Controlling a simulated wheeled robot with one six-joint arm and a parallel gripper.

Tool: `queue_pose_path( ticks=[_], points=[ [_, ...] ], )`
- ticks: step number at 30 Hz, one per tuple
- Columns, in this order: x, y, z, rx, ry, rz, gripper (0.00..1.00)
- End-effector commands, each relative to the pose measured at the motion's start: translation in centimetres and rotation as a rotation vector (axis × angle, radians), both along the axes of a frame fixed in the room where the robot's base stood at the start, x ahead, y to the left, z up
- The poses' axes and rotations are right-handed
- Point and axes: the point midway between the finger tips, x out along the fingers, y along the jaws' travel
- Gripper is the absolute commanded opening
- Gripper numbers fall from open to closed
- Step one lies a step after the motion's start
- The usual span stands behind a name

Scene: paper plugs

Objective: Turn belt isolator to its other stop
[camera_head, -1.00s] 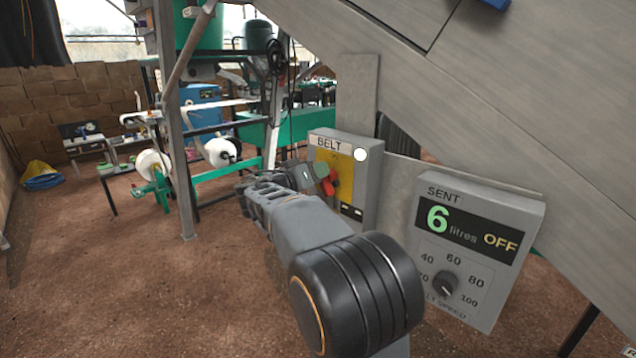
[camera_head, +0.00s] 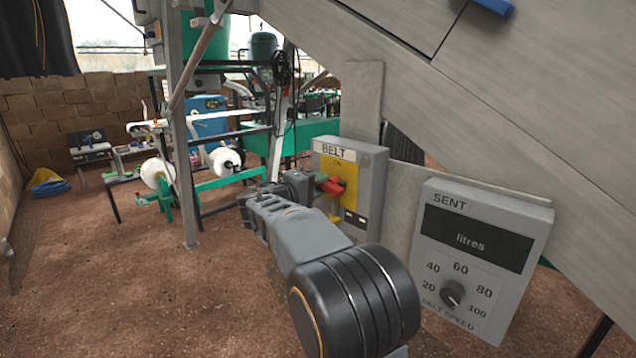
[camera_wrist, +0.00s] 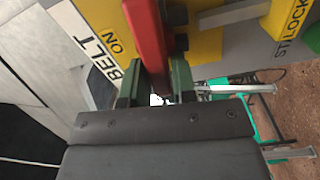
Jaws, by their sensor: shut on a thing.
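The belt isolator (camera_head: 375,190) is a grey box labelled BELT with a yellow plate marked ON. Its red handle (camera_head: 335,187) lies about level across the plate, its free end to the left. My gripper (camera_head: 313,187) reaches it from the left and is shut on the handle. In the wrist view the red handle (camera_wrist: 150,35) passes between the two green fingers of my gripper (camera_wrist: 157,85). The round lamp at the box's upper right looks unlit. Part of the handle's hub is hidden.
A sloping metal hopper side (camera_head: 540,100) overhangs both. A steel post (camera_head: 184,150) stands at left. Open floor lies at lower left.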

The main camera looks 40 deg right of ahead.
Motion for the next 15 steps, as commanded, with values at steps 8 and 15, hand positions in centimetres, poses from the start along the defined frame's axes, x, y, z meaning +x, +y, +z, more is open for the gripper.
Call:
queue_pose_path(
  ticks=[8,15],
  points=[
    [0.03,0.02,-0.24,-0.019,0.105,0.001,0.02],
    [0.04,0.03,-0.34,-0.025,0.138,0.001,0.02]
  ],
)
